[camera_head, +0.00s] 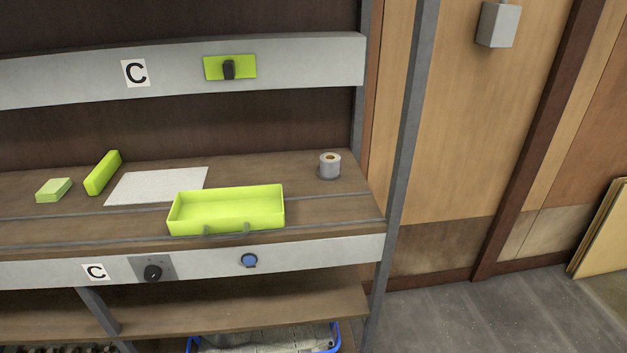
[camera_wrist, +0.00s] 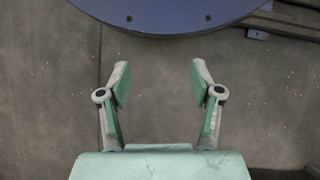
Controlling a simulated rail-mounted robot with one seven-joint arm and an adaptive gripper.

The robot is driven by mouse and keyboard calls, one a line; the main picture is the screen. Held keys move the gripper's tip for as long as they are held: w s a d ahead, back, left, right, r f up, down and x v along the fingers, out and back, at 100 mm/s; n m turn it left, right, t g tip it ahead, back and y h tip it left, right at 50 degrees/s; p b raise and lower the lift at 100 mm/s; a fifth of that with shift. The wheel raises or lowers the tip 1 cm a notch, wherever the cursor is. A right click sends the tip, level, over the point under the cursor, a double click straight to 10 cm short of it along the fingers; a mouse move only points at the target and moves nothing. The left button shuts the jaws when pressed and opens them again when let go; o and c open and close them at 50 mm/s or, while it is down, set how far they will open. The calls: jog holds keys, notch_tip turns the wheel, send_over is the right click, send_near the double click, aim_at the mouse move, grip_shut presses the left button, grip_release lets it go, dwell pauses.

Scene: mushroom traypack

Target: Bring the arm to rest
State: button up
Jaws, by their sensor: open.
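My gripper (camera_wrist: 158,84) shows in the wrist view with its two fingers spread apart and nothing between them. It hangs over bare grey floor, with a round blue surface at the top of that view. My arm and gripper do not show in the head view. There, an empty green tray (camera_head: 226,223) sits at the front of the wooden shelf.
On the shelf (camera_head: 325,211) are a white sheet (camera_head: 157,186), a green block (camera_head: 103,173), a small green stack (camera_head: 53,190) and a grey roll (camera_head: 330,165). A grey post (camera_head: 409,130) stands at the shelf's right end.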

jog(key=s+d+f+m+g+y, duration=0.1)
jog(key=s+d+f+m+y, duration=0.15)
jog(key=s+d, duration=0.35)
notch_tip(320, 180, up, 15)
jog(key=w+p, duration=0.1)
jog(key=p, duration=1.4)
jog(key=shift+w+m+h, duration=0.15)
jog(key=shift+m+h, duration=0.2)
